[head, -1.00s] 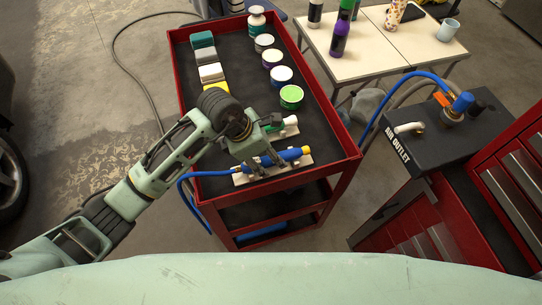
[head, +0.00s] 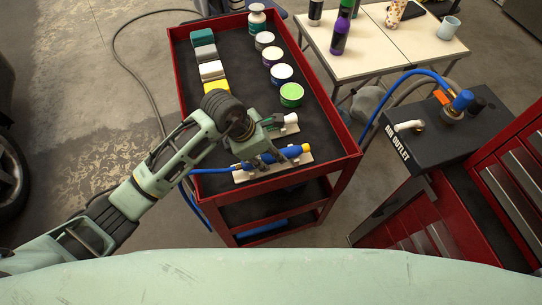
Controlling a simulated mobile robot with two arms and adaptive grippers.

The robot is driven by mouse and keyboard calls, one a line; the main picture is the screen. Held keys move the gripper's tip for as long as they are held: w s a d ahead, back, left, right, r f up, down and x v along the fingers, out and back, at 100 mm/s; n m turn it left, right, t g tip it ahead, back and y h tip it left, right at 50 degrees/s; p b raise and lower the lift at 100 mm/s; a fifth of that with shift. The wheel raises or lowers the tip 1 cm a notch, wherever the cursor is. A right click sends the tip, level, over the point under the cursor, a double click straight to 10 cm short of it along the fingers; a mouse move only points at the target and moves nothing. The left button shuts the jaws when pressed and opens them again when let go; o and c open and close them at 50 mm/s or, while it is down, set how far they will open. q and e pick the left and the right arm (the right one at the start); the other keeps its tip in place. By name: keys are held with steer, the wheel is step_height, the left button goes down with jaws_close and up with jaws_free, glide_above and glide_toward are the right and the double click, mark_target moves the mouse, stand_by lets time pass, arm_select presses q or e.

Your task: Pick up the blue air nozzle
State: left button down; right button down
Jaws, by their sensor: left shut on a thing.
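The blue air nozzle (head: 290,152), with a yellow end at its right, is at the near end of the red cart's top. It is at a beige holder (head: 243,178); I cannot tell whether it is clear of it. A blue hose runs from its left end over the cart's edge. My left gripper (head: 272,160) reaches over the nozzle from above and is shut on it, its fingers hiding part of the body. My right gripper is out of view.
A white-ended tool (head: 291,119) lies on another holder just behind. Several tins, such as a green-topped one (head: 291,93), and coloured blocks (head: 211,70) stand farther back on the cart (head: 345,141). A black-topped AIR OUTLET cabinet (head: 400,150) stands at right.

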mark_target(269, 155)
arm_select(q)
steer(key=shift+r, duration=0.1)
steer(key=shift+r, duration=0.55)
step_height(269, 155, up, 3)
steer(key=shift+w+f+b, duration=0.1)
steer(key=shift+f+b, duration=0.05)
steer(key=shift+b, duration=0.6)
steer(key=s+d+r+b, duration=0.2)
steer(key=s+d+r, duration=0.4)
steer(key=s, duration=0.3)
steer(key=shift+s+d+r, duration=0.4)
steer(key=shift+r, duration=0.15)
steer(key=c, duration=2.1)
jaws_free()
jaws_close()
